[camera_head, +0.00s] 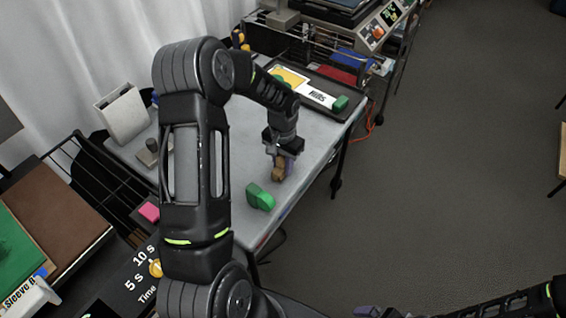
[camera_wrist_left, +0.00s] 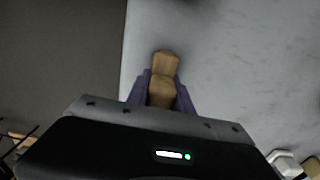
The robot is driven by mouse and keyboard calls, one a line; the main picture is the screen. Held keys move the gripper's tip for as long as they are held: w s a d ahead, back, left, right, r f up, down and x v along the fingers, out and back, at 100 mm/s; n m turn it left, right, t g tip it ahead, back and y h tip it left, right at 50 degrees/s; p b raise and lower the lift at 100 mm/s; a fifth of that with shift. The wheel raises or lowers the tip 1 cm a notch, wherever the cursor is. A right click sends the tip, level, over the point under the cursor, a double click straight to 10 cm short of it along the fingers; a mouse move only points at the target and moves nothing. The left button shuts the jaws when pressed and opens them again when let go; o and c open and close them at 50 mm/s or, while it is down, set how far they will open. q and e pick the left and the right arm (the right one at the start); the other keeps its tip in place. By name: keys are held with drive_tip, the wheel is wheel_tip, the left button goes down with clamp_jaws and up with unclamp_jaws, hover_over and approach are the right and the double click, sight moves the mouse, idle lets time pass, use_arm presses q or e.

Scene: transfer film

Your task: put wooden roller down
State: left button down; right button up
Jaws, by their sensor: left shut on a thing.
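The wooden roller (camera_head: 279,168) is a small light-brown piece at the tip of my left gripper (camera_head: 284,160), over the grey table (camera_head: 316,150). In the left wrist view the roller (camera_wrist_left: 164,72) sits between the two purple fingers of the left gripper (camera_wrist_left: 161,90), which is shut on it. Its far end sticks out past the fingertips. I cannot tell whether the roller touches the table top.
A green block (camera_head: 260,197) stands on the table near the roller. A dark tray (camera_head: 318,92) with a white label and a green piece lies at the back. A white holder (camera_head: 123,114) stands at the left. The table's right edge drops to open floor.

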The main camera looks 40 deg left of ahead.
use_arm(q)
drive_tip(key=shift+f, duration=0.1)
drive_tip(key=c, duration=1.6)
unclamp_jaws()
drive_tip(key=shift+f, duration=0.1)
drive_tip(key=o, duration=0.5)
wheel_tip(320, 180, up, 13)
drive_tip(key=shift+f+b, duration=0.2)
drive_tip(key=shift+b, duration=0.5)
